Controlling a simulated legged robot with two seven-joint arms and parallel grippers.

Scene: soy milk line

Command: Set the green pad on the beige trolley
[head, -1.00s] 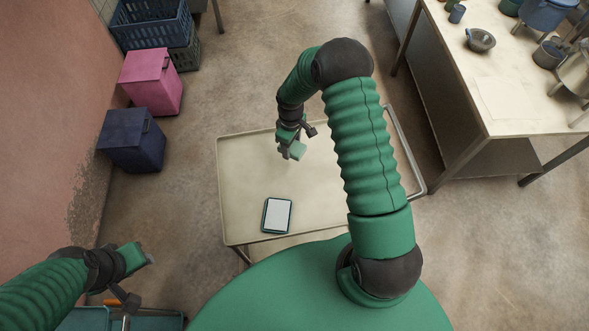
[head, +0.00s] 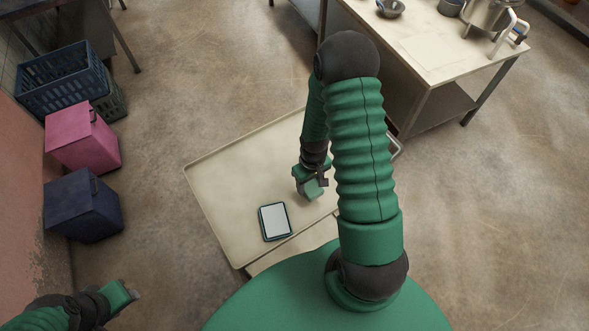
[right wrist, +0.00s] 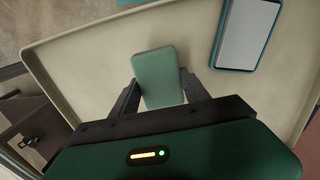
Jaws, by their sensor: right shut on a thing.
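The green pad (head: 315,189) is in my right gripper (head: 309,182), over the beige trolley (head: 222,174). In the right wrist view the pad (right wrist: 158,72) sits between the two dark fingers (right wrist: 160,98), with the trolley top behind it. I cannot tell whether the pad touches the trolley top. My left gripper (head: 130,293) is at the lower left, away from the trolley; its jaws are too small to judge.
A tablet with a white face (head: 274,221) lies on the trolley, left of the pad; it also shows in the right wrist view (right wrist: 247,32). Pink (head: 82,139) and dark blue (head: 81,206) boxes and a blue crate (head: 60,80) stand left. A worktable (head: 430,42) stands back right.

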